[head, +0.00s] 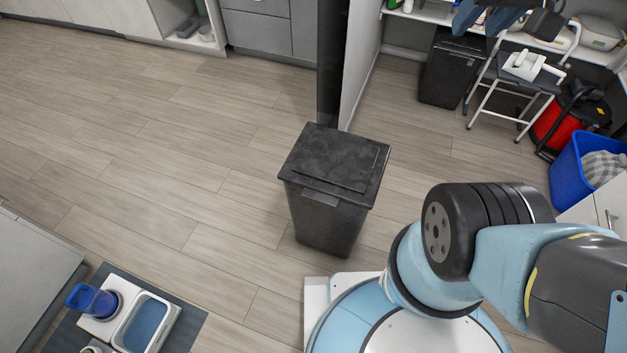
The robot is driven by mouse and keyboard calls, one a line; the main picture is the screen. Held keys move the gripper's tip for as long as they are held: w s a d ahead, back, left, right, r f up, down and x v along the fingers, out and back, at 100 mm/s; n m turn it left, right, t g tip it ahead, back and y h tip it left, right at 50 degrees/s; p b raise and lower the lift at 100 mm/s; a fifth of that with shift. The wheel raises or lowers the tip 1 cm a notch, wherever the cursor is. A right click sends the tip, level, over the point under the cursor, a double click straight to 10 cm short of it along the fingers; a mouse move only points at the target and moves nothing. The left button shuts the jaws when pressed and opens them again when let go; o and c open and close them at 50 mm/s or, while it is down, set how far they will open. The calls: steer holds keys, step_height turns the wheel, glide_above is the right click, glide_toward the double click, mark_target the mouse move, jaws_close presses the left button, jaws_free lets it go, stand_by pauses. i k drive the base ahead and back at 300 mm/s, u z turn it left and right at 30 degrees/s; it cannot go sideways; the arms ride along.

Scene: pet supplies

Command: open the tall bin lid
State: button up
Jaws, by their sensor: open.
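A tall dark bin (328,222) stands upright on the wood floor in the middle of the head view. Its black, scuffed lid (335,158) lies flat and closed on top. A small grey tab or plate (320,199) shows at the lid's front edge. The inside of the bin is hidden. A second dark bin (449,75), also closed, stands farther back under a counter.
A partition wall (357,60) ends just behind the near bin. A white-framed step stool (510,85), a red vacuum (560,125) and a blue basket (575,172) stand at the right. A feeding mat (190,330) with bowls lies lower left. The floor left of the bin is clear.

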mark_target(332, 166)
steer(key=z, duration=0.25)
steer(key=k, duration=1.45)
steer(key=u, duration=0.3)
steer(key=i, duration=1)
steer(key=z, duration=0.1)
